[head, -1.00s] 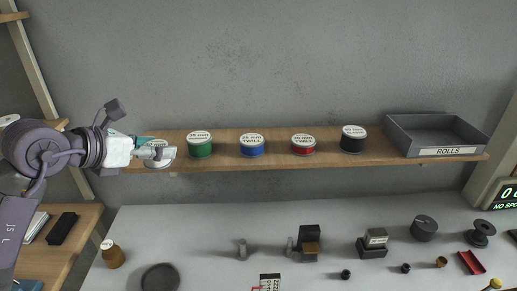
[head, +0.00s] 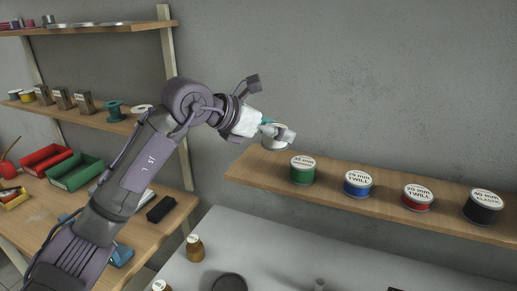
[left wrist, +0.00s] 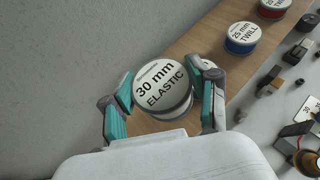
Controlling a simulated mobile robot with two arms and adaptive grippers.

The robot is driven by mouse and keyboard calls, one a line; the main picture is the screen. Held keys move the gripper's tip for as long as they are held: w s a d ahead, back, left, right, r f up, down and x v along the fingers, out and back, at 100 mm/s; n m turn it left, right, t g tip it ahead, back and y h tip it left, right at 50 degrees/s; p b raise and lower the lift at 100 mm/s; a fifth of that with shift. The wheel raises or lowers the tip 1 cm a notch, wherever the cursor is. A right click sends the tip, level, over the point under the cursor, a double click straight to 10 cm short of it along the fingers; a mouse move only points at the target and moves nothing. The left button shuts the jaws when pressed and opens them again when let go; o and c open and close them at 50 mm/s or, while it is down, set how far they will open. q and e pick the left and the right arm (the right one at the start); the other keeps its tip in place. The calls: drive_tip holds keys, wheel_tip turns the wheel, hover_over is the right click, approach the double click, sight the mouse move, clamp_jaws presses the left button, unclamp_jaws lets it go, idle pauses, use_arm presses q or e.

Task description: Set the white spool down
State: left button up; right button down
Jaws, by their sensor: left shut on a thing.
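The white spool (left wrist: 160,88), labelled "30 mm ELASTIC", is held between the two fingers of my left gripper (left wrist: 159,92), one on each side. In the head view the spool (head: 273,145) is partly hidden by the fingers of my left gripper (head: 280,134). It shows near the left end of the wooden shelf (head: 260,170), left of the green spool (head: 303,170). I cannot tell for sure whether its base touches the board, but it appears raised. My right gripper is not in view.
The blue spool (head: 357,184), red spool (head: 417,198) and black spool (head: 482,206) stand in a row further right on the shelf. The wall is close behind. A grey worktop with small parts lies below. The shelf's left end is bare.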

use_arm(q)
drive_tip(key=p, duration=0.1)
hover_over(253, 167)
wheel_tip(253, 167, down, 3)
wheel_tip(253, 167, down, 4)
drive_tip(key=shift+w+r+p, duration=0.1)
drive_tip(key=shift+p, duration=0.8)
drive_tip(key=shift+f, duration=0.2)
drive_tip(key=shift+f, duration=0.1)
drive_tip(key=shift+f, duration=0.2)
drive_tip(key=o, duration=1.3)
drive_tip(key=shift+r, duration=0.1)
drive_tip(key=shift+c, duration=0.2)
